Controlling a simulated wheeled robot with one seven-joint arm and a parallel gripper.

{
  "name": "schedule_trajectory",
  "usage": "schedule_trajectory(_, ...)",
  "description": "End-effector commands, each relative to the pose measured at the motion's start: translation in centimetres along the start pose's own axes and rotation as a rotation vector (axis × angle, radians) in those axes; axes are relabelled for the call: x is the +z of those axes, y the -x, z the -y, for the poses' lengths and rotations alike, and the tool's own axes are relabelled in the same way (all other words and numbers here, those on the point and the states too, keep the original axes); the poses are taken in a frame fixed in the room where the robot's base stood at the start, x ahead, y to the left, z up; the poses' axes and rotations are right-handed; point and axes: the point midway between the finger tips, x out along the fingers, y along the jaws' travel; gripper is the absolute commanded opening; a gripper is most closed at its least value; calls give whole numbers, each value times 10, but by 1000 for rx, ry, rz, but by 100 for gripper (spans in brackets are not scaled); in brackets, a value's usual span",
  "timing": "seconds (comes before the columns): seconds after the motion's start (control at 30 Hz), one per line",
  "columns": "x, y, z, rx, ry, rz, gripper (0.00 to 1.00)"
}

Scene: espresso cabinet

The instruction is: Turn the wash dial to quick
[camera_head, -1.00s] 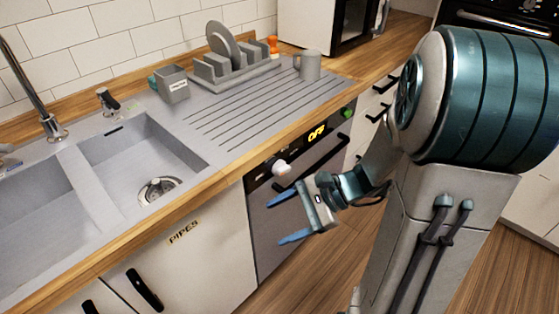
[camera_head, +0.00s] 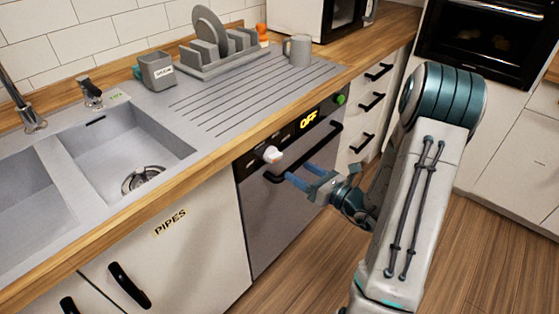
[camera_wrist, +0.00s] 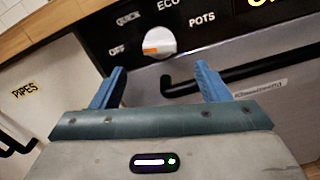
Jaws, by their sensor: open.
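The wash dial (camera_head: 272,155) is a round white knob on the dark panel of the dishwasher (camera_head: 290,205). In the wrist view the dial (camera_wrist: 159,42) has an orange mark on its left side, toward the OFF label (camera_wrist: 117,51). The QUICK label (camera_wrist: 128,19) is above left, with ECO at the top and POTS at right. The display (camera_head: 308,119) reads OFF. My gripper (camera_head: 302,172) is open and empty, its blue fingers apart, to the right of and below the dial. In the wrist view the dial shows between and beyond the fingertips (camera_wrist: 160,75), not touching them.
A dark door handle (camera_head: 305,152) runs across the dishwasher just below the panel, close to my fingers. The wooden counter edge (camera_head: 215,160) overhangs above. A green button (camera_head: 341,99) is at the panel's right end. A cupboard marked PIPES (camera_head: 170,223) stands to the left.

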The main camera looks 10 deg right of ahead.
Motion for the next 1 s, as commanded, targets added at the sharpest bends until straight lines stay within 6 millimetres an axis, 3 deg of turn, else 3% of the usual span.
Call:
schedule_trajectory(0.2, -1, -47, -1, 5, 0, -1, 69)
schedule_trajectory(0.4, 0, -75, 0, 2, 1, -1, 69)
schedule_trajectory(0.83, 0, -85, 0, 1, 0, -1, 69)
schedule_trajectory(0.87, 0, -85, 0, 1, 0, -1, 64)
schedule_trajectory(1.0, 0, -85, 0, 1, 0, -1, 25)
